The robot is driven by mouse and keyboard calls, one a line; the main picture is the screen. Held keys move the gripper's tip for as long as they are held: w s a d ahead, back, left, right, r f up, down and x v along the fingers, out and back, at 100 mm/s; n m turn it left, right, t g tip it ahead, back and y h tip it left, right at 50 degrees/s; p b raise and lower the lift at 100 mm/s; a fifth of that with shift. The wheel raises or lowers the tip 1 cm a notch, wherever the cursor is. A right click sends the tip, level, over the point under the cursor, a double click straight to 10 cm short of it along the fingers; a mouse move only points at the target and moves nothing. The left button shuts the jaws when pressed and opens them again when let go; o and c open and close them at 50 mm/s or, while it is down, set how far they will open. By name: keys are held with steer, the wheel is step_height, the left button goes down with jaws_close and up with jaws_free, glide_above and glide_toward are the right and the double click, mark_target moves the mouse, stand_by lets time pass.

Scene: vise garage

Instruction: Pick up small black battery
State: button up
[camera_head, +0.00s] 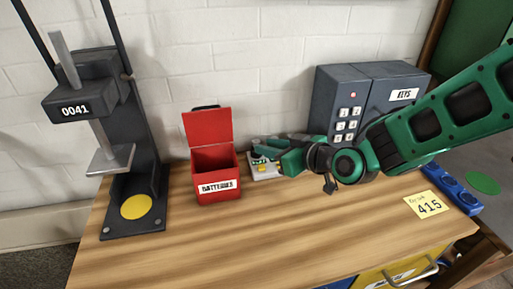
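My green gripper (262,148) reaches in from the right. Its fingers point left, over a small light-grey device (256,172) with a yellow part on the wooden bench. The fingers overlap and are small here, so I cannot tell whether they are open or shut or hold anything. I cannot make out a small black battery; one may be hidden by the gripper or inside the box. A red box (218,193) labelled "BATTERIES" stands just left of the gripper, its lid raised. Its inside is mostly hidden.
A dark press marked 0041 (130,190) with a yellow disc stands at the left. A grey keypad box marked KEYS (341,95) stands behind my arm. A yellow note reading 415 (426,205) and a blue strip (452,190) lie right. The bench front (270,240) is clear.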

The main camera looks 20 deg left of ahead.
steer(key=shift+x, duration=3.1)
steer(key=shift+w+d+f, duration=0.1)
steer(key=shift+c, duration=0.6)
jaws_close()
